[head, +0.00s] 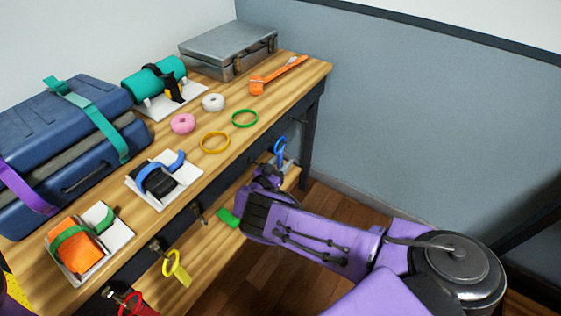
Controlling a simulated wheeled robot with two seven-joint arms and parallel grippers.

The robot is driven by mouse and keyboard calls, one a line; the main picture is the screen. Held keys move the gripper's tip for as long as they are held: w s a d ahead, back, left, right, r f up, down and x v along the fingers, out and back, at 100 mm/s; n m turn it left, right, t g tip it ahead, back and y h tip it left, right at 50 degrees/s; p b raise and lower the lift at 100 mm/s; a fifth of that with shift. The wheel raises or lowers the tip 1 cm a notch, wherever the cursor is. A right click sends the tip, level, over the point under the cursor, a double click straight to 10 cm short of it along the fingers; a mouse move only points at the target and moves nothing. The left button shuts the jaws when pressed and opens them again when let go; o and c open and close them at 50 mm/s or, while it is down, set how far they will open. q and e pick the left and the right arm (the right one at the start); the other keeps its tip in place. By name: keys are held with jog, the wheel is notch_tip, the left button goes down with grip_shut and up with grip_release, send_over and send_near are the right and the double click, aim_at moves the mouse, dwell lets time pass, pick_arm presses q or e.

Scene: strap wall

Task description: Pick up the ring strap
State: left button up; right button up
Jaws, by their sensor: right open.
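Looped straps hang from hooks along the front of the wooden table: a blue one (280,148), a yellow one (176,268) and a red one (133,304). I cannot tell which of them is the ring strap. My right gripper (268,172) is close to the blue looped strap, just below and left of it in the picture. Its fingers are small and partly hidden by my purple wrist. No strap is seen held in it. A green strap piece (228,217) is beside my right wrist, over the lower shelf. My left gripper is out of view.
The wooden table (318,72) bears blue cases (45,130), a teal roll (150,82), a grey metal case (225,52), an orange tool (275,78), a yellow ring (215,143), a green ring (245,118) and small tape rolls. A lower shelf (205,262) lies under the hooks.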

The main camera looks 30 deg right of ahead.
aim_at(278, 158)
jog(key=shift+w+d+f, duration=0.1)
jog(key=shift+w+d, duration=0.1)
jog(key=shift+d, duration=0.15)
grip_shut()
jog(key=shift+r, duration=0.35)
notch_tip(278, 158, up, 4)
jog(key=shift+f+p, duration=0.2)
jog(key=shift+p, duration=0.7)
jog(key=s+d, duration=0.3)
jog(key=s, duration=0.5)
jog(key=s+d, duration=0.3)
jog(key=s, duration=0.5)
jog(key=shift+s+d+f, duration=0.35)
jog(key=shift+s+d, duration=0.05)
